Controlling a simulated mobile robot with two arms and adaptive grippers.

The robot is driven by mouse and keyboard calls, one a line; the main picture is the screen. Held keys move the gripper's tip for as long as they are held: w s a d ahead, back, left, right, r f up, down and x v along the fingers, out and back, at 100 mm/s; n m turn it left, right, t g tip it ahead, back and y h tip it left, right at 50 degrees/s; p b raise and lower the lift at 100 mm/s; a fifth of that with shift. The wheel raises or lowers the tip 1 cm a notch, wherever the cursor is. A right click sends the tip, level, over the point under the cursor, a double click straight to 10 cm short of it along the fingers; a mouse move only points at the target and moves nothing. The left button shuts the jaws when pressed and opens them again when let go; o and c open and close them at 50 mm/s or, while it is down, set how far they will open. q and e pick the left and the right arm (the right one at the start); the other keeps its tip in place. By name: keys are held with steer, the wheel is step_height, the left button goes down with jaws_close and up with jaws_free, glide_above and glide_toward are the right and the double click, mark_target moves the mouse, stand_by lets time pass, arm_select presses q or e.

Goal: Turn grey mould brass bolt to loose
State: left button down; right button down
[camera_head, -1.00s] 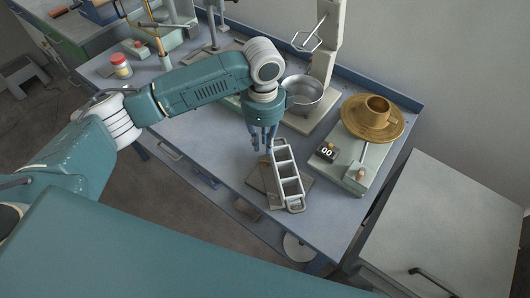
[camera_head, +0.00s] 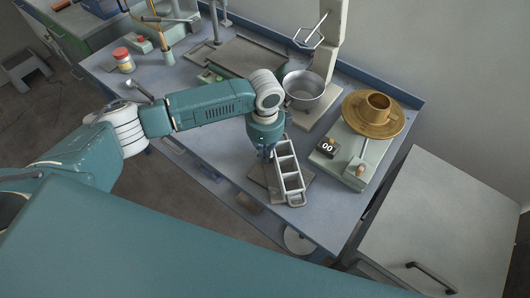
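The grey mould (camera_head: 291,184) is a long open frame with several square compartments. It lies on a flat grey-brown plate (camera_head: 309,177) near the bench's front edge. My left gripper (camera_head: 267,156) points down at the mould's far left end, at or just beside its upper left corner. Its fingers are small and partly hidden under the wrist, so I cannot tell whether they touch anything or are open. The brass bolt cannot be made out; that end of the mould is partly covered by the gripper. My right gripper is not in view.
A metal bowl (camera_head: 304,91) on a mixer-like stand is behind the mould. A scale (camera_head: 340,158) with a brass dish (camera_head: 362,125) and cup stands to the right. A red-lidded jar (camera_head: 123,60) is at the back left. Bare bench (camera_head: 210,143) lies left of the gripper.

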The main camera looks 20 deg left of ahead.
arm_select(q)
steer(key=shift+r, duration=0.1)
steer(key=n+p, duration=0.1)
steer(key=p, duration=0.1)
steer(key=n+p, duration=0.2)
steer(key=shift+s+d+r+n+p, duration=0.1)
steer(key=shift+r+n+p, duration=0.1)
steer(key=shift+n+p, duration=0.15)
steer(key=shift+f+n+p, duration=0.2)
steer(key=shift+n+p, duration=0.1)
steer(key=shift+n, duration=0.05)
steer(key=c, duration=2.1)
jaws_free()
steer(key=shift+f, duration=0.1)
